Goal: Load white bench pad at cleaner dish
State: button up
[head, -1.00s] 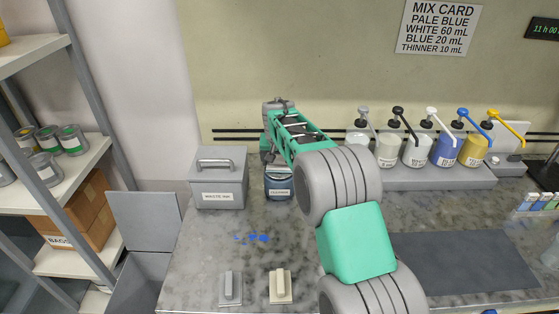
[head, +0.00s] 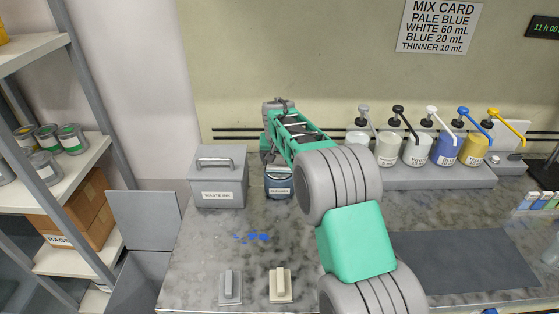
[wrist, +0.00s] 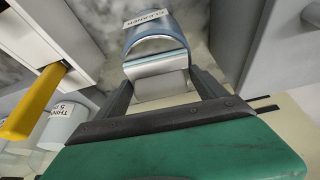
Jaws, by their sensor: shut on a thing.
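The cleaner dish (head: 279,188), a dark blue-grey container labelled CLEANER, stands on the bench beside the waste box. It also shows at the top of the wrist view (wrist: 146,24). My gripper (wrist: 160,82) is shut on a pale pad, taken as the white bench pad (wrist: 160,84), by its grip block. The pad's flat face is at the dish's open mouth; whether it touches the liquid inside I cannot tell. In the head view my arm reaches over to the dish and the held pad is mostly hidden.
A grey waste box (head: 218,177) stands left of the dish. A grey pad (head: 230,286) and a cream pad (head: 280,285) lie at the front edge. Blue spots (head: 252,237) mark the bench. Several pump bottles (head: 418,150) stand on a rack at right.

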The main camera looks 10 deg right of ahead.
aim_at(280, 157)
jog(key=shift+r+p, duration=2.15)
jog(key=shift+r, duration=1.4)
jog(key=s+r+n+b, duration=0.1)
jog(key=s+r, duration=0.1)
jog(key=s, duration=1)
jog(key=s+r+n+y, duration=0.1)
jog(key=s+r, duration=0.2)
jog(key=s, duration=0.9)
jog(key=shift+r+n+b, duration=0.15)
jog(key=shift+n+b, duration=0.25)
